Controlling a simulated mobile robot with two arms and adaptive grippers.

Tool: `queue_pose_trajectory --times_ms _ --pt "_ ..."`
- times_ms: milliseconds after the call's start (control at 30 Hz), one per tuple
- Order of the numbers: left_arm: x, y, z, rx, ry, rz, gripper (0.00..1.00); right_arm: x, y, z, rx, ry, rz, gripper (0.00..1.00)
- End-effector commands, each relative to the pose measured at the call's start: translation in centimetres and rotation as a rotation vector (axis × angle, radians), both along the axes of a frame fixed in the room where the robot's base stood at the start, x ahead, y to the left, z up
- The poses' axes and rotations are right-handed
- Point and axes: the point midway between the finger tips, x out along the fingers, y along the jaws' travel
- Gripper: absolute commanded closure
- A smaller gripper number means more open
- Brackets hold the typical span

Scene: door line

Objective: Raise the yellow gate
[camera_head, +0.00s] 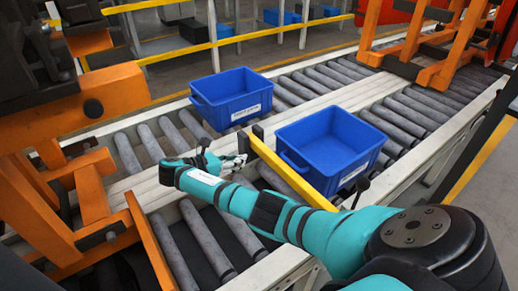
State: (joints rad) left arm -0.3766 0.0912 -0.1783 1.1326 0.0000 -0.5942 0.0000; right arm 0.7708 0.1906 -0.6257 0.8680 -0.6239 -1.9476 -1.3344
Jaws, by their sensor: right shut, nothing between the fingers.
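The yellow gate (285,170) is a flat bar lying low across the near roller lane, slanting from a dark end piece at its far end down toward the near rail. My teal right arm reaches in from the lower right and covers part of its near end. My right gripper (240,160) is shut and empty, just left of the gate's far end. I cannot tell whether it touches the bar. My left gripper is out of view.
A blue crate (330,148) stands on the rollers just right of the gate. Another blue crate (232,97) stands on the far lane. Orange machine frames (80,110) crowd the left side; another orange frame (430,45) stands at the upper right.

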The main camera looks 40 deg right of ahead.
Motion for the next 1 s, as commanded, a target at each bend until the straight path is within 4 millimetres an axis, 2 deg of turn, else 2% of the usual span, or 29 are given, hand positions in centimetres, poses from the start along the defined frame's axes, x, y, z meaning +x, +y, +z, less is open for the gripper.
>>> queue_pose_trajectory --times_ms 33,300,400,600,867,1000 --pt "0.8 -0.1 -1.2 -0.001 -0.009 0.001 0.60 0.0 0.0 -2.2 0.000 0.000 0.000 1.00" --pt "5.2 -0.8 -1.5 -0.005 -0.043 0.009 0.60 0.0 0.0 -8.9 0.001 0.000 0.000 1.00" --pt "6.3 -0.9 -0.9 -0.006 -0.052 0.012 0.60 0.0 0.0 -10.4 0.001 -0.001 0.001 1.00" --pt "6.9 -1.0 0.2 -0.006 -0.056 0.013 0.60 0.0 0.0 -10.9 0.001 -0.001 0.001 1.00" --pt "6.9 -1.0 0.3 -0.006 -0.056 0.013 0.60 0.0 0.0 -10.8 0.001 -0.001 0.001 1.00" --pt "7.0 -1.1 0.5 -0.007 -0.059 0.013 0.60 -0.1 -0.6 -11.0 0.001 -0.001 0.000 1.00"
